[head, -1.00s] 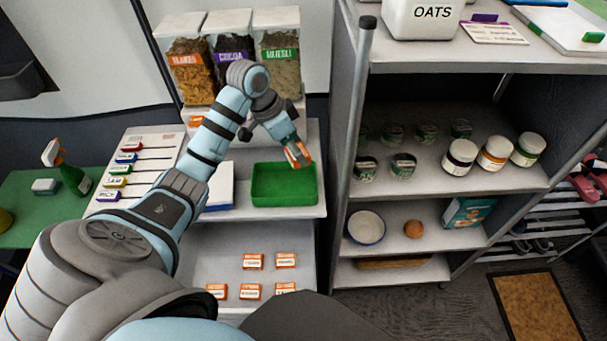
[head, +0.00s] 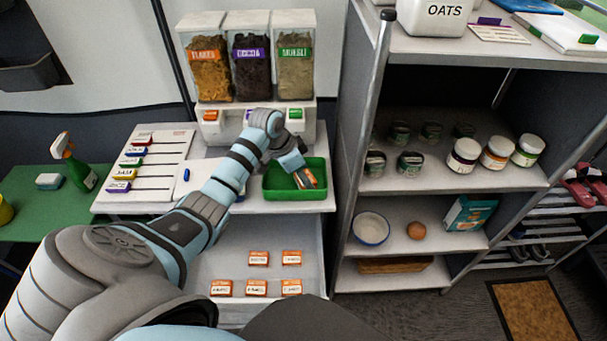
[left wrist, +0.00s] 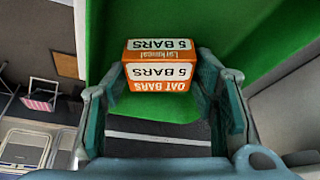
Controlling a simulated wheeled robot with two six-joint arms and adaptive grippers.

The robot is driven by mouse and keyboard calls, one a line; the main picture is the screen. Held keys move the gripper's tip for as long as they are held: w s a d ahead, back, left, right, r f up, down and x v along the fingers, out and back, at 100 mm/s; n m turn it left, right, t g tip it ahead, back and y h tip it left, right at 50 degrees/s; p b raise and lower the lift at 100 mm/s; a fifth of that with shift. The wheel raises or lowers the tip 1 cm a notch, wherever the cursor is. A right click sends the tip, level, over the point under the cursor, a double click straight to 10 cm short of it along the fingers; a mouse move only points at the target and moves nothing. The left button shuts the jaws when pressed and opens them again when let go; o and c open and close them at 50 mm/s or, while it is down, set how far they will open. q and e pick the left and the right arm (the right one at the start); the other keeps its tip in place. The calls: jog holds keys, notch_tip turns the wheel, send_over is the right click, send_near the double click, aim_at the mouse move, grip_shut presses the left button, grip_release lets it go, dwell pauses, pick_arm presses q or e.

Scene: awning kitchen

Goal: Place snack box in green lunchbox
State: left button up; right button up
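The snack box (head: 307,179) is a small orange and white carton. In the left wrist view its label on the snack box (left wrist: 160,72) reads OAT BARS, 5 BARS. The green lunchbox (head: 282,194) is an open tray on the white counter; its green inside (left wrist: 250,38) fills much of the wrist view. My left gripper (head: 303,172) points down inside the lunchbox outline, toward its right side. Its fingers (left wrist: 162,78) lie against both sides of the snack box. Whether the box touches the lunchbox floor is hard to tell. My right gripper is not in view.
Cereal dispensers (head: 250,65) stand behind the lunchbox. A label board (head: 150,165) lies to the left. Several similar orange boxes (head: 257,287) lie in the lower drawer. A shelf post (head: 366,130) rises close to the right of the lunchbox.

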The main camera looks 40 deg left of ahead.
pick_arm(q)
jog(key=shift+w+f, duration=0.1)
jog(key=shift+w, duration=0.1)
jog(key=shift+r, duration=0.2)
jog(key=p+v, duration=0.2)
jog(key=v, duration=1)
jog(key=shift+r+p, duration=0.2)
jog(key=shift+p, duration=0.1)
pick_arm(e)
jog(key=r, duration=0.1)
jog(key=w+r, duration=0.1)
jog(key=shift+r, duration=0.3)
